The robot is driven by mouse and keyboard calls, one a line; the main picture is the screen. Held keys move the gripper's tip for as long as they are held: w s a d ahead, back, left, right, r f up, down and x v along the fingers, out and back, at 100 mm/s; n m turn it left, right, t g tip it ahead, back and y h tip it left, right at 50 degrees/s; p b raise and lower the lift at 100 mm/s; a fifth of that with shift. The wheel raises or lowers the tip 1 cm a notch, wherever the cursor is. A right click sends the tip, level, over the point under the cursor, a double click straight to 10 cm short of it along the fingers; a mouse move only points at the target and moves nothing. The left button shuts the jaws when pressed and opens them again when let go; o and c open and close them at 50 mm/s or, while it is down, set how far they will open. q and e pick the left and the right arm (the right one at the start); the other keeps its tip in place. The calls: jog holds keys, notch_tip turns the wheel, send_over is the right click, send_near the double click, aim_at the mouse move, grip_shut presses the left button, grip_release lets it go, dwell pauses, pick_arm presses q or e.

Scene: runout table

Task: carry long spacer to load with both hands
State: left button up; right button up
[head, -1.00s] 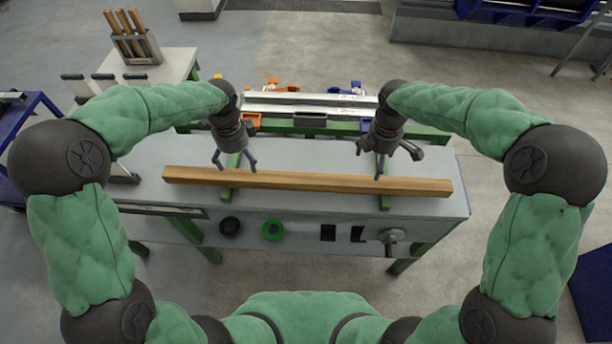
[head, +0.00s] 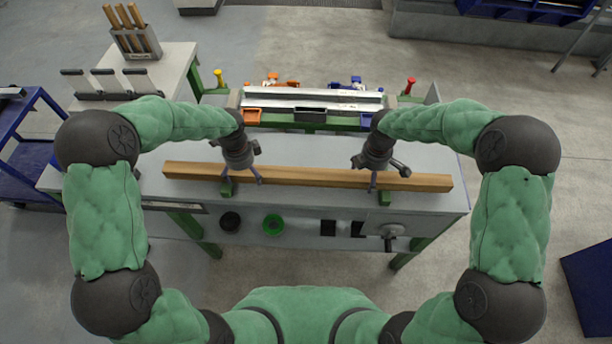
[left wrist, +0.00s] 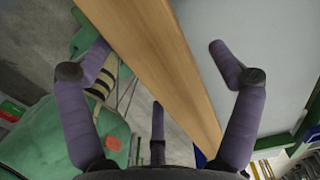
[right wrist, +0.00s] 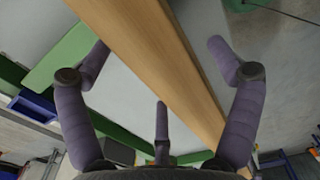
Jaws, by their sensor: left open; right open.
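The long spacer, a long wooden beam (head: 310,176), lies across the grey bench from left to right. My left gripper (head: 242,180) is open above its left part. In the left wrist view the beam (left wrist: 160,70) passes between the spread fingers of the left gripper (left wrist: 160,46), without visible grip. My right gripper (head: 382,178) is open over its right part. In the right wrist view the beam (right wrist: 160,60) runs between the open fingers of the right gripper (right wrist: 160,46). Whether any finger touches the wood cannot be told.
The grey bench top (head: 300,152) is clear around the beam. Behind it stands a green frame with metal rails (head: 310,101), orange bins (head: 252,114) and a dark bin (head: 311,114).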

pick_arm(q)
jog(key=shift+f, duration=0.3)
pick_arm(e)
jog(key=shift+f, duration=0.35)
pick_arm(q)
jog(key=c, duration=1.8)
pick_arm(e)
jog(key=c, duration=1.8)
jog(key=shift+r, duration=0.1)
pick_arm(q)
jog(key=shift+w+r, duration=0.1)
jog(key=shift+r, duration=0.1)
pick_arm(e)
jog(key=shift+r, duration=0.15)
